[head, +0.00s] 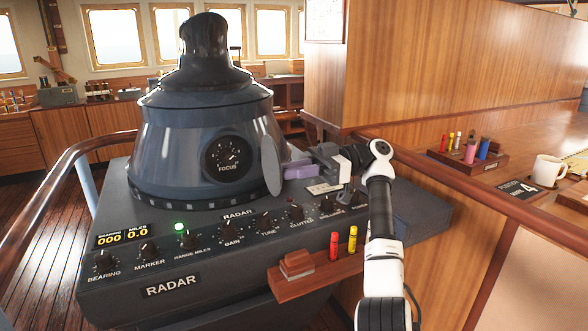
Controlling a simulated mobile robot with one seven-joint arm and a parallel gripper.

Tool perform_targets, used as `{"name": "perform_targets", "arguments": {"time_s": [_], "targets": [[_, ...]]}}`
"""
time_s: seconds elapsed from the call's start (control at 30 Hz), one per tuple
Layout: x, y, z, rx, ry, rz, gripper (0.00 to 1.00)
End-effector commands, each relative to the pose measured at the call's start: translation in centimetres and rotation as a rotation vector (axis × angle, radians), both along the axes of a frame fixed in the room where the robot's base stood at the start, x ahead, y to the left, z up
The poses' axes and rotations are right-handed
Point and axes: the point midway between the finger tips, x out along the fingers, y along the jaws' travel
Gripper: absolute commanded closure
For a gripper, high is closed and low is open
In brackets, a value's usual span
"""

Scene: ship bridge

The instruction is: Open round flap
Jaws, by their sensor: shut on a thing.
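The round flap (270,166) is a thin grey disc on the right side of the dark blue radar housing (160,165). It stands out from the housing, seen nearly edge-on, and the black FOCUS dial (227,158) shows uncovered to its left. My gripper (289,171) reaches in from the right and is shut on the flap's right side. The gripper's far finger and the exact contact are partly hidden. The flap's hinge cannot be made out.
The radar console (225,245) carries a row of knobs below the housing. A wooden ledge (315,275) holds a red marker (334,246) and a yellow marker (352,241) near my arm. A wooden rail (480,192) and a white mug (549,168) are to the right.

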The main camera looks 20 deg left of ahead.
Motion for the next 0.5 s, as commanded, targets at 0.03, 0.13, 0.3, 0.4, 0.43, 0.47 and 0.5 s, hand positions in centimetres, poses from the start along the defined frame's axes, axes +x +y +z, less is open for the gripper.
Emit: {"name": "perform_targets", "arguments": {"time_s": [0.03,0.13,0.3,0.4,0.43,0.47,0.5], "targets": [[0.06,-0.01,-0.09,-0.006,0.000,0.015,1.00],[0.04,0.03,-0.11,-0.004,0.000,0.045,1.00],[0.06,0.07,-0.14,-0.004,0.000,0.074,1.00],[0.05,0.08,-0.14,-0.004,-0.001,0.082,1.00],[0.04,0.09,-0.15,-0.004,-0.001,0.084,1.00],[0.04,0.09,-0.15,-0.004,-0.001,0.085,1.00],[0.04,0.10,-0.16,-0.003,-0.001,0.086,1.00]]}}
